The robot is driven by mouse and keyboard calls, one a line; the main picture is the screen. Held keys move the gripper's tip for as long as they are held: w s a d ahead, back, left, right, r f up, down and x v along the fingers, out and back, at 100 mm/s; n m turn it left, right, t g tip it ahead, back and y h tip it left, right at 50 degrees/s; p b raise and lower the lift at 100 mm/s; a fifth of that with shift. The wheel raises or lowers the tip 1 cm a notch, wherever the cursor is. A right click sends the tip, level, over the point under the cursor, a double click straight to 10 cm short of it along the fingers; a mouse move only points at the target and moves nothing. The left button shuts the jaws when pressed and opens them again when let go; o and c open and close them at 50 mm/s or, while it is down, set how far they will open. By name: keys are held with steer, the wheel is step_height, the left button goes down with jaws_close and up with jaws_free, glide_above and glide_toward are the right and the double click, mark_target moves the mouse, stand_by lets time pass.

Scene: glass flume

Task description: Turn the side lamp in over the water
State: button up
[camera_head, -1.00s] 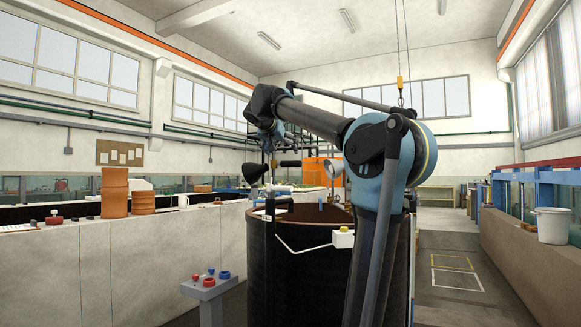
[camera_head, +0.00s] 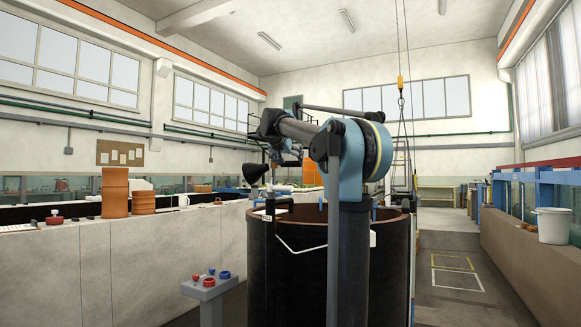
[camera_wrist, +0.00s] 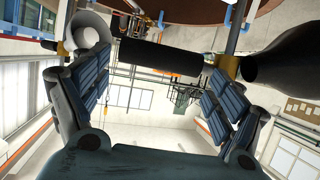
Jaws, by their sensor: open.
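A dark cone-shaped lamp (camera_head: 254,172) hangs at the left rim of the round dark tank (camera_head: 285,262). In the wrist view the dark lamp (camera_wrist: 283,65) is at upper right, with a brass-coloured collar (camera_wrist: 226,67) beside it. A thick black bar (camera_wrist: 165,57) runs left from near that collar. My gripper (camera_wrist: 155,78) is open; its fingers stand either side of the view, with the bar across the gap between them. I cannot tell whether they touch it. A pale dish-shaped lamp (camera_wrist: 86,30) shows at upper left. In the head view my gripper (camera_head: 288,157) is small, right of the dark lamp.
A grey pedestal with red and blue knobs (camera_head: 207,284) stands left of the tank. A long pale bench (camera_head: 120,255) with stacked terracotta pots (camera_head: 115,192) runs along the left. A hoist hook (camera_head: 401,82) hangs behind my arm. The floor at right (camera_head: 455,270) is clear.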

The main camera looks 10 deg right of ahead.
mark_target(291, 162)
steer(key=shift+x, duration=2.15)
steer(key=c, duration=1.2)
steer(key=shift+c, duration=0.3)
